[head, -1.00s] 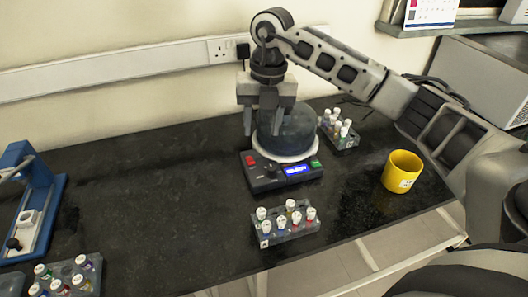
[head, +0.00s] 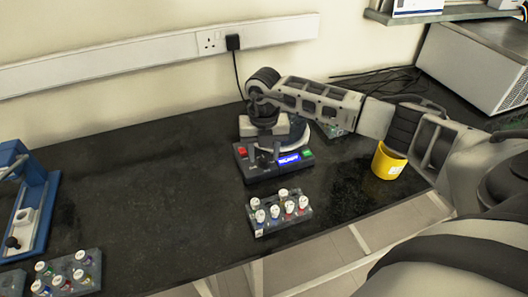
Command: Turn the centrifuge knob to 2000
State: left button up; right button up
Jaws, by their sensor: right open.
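The centrifuge (head: 265,173) stands on the black bench, with a dark front panel, a red button (head: 242,152) at left, a lit blue display (head: 289,159) and a green button (head: 308,153) at right. My right gripper (head: 264,156) points down over the front panel, left of the display, its fingers apart. The fingers are low at the panel, around where a knob could be; the knob cannot be made out clearly. The display digits are too small to read. My gripper and arm hide much of the centrifuge lid. My left gripper is not in view.
A rack of capped tubes (head: 290,222) stands just in front of the centrifuge. A yellow mug (head: 386,163) is at right, partly behind my right arm. A blue device (head: 40,208) and another tube rack (head: 82,279) are at left. The bench between is clear.

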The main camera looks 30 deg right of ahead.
jog(key=shift+f, duration=0.5)
grip_shut()
